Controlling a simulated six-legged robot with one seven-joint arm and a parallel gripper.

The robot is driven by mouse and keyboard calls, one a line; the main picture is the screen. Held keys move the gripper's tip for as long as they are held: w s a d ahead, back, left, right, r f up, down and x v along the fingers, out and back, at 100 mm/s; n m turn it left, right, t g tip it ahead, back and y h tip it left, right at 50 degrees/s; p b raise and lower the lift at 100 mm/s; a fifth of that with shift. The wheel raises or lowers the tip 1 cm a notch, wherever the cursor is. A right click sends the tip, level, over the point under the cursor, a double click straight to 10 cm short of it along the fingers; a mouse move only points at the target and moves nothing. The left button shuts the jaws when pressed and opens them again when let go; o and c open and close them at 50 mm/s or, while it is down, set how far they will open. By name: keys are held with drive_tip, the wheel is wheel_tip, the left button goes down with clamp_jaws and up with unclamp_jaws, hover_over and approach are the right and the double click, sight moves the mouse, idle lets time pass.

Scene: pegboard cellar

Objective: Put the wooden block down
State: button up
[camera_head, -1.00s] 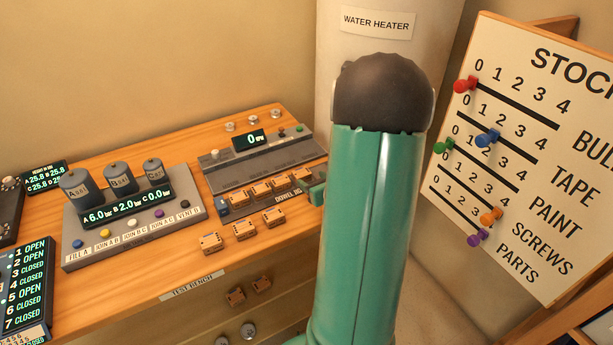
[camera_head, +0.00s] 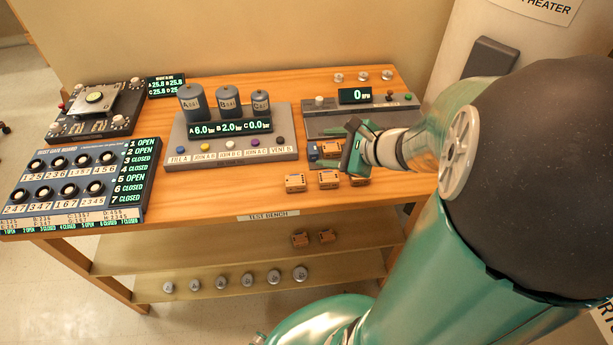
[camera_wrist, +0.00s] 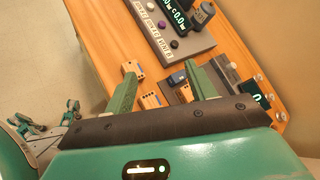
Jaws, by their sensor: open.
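Small wooden blocks stand in a short row on the test bench; the left one (camera_head: 295,182), the middle one (camera_head: 328,179) and the right one (camera_head: 358,180) are near the front edge. I cannot tell which one the task means. One block (camera_wrist: 132,68) shows by the left fingertip and another (camera_wrist: 152,100) lower between the fingers.
A console with three grey cylinders (camera_head: 228,105) stands left of the gripper. A gate board (camera_head: 75,180) and a dark device (camera_head: 95,105) fill the bench's left end. Bare wood (camera_head: 225,195) lies along the front.

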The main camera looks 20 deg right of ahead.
drive_tip(key=s+a+r+n+g, duration=0.3)
drive_tip(key=s+a+n+g, duration=0.25)
drive_tip(key=a+n, duration=0.55)
drive_tip(key=s+a+r+n+h, duration=0.1)
drive_tip(key=s+r+n+h, duration=0.4)
drive_tip(key=n, duration=0.7)
drive_tip(key=shift+s+r+h, duration=0.3)
drive_tip(key=shift+s+r, duration=0.15)
drive_tip(key=shift+s, duration=0.4)
drive_tip(key=shift+t, duration=0.25)
